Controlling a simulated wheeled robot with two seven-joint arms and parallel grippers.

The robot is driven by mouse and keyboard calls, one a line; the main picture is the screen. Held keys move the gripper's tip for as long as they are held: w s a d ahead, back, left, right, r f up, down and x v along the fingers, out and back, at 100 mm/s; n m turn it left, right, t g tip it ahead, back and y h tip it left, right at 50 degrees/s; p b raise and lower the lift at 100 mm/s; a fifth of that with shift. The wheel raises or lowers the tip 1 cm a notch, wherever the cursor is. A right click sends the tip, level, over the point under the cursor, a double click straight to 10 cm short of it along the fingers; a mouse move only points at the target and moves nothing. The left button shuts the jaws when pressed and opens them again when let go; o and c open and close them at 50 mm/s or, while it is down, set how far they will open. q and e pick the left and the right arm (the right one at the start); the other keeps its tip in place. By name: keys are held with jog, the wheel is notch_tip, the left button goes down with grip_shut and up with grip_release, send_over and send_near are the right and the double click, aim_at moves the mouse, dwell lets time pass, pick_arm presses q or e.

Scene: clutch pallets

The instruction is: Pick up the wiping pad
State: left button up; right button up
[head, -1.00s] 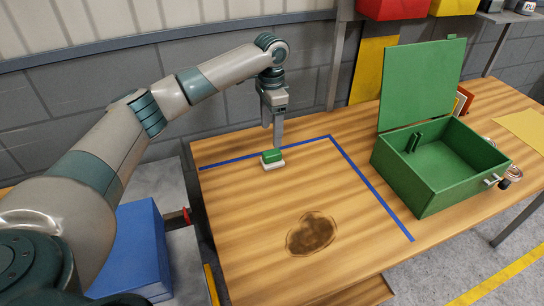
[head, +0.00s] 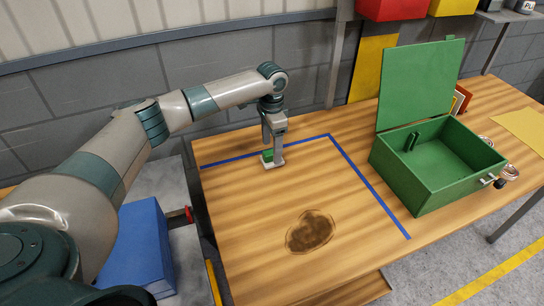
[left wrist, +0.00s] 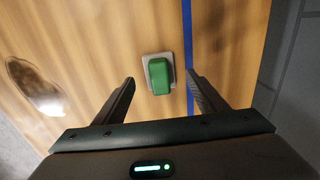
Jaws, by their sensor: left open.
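The wiping pad (head: 267,155) is a small block with a green top and a pale base, lying on the wooden table inside the blue tape line. My left gripper (head: 273,158) points down at it, and its near finger hides part of the pad. In the left wrist view the pad (left wrist: 160,75) lies ahead of and between the two fingertips of the open left gripper (left wrist: 160,82). The fingers do not visibly touch the pad. My right gripper is not in view.
A dark brown stain (head: 310,232) marks the table's front. An open green box (head: 428,190) with its lid raised stands at the right. Blue tape (head: 370,186) runs along the table. A blue box (head: 137,245) stands at the left, off the table. The table between pad and stain is clear.

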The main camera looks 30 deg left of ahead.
pick_arm(q)
notch_tip(320, 180, down, 3)
jog(key=shift+f+p, duration=0.1)
jog(key=shift+p, duration=0.5)
jog(key=shift+f, duration=0.4)
jog(key=c, duration=1.1)
jog(key=shift+r, duration=0.2)
jog(key=shift+c, duration=0.3)
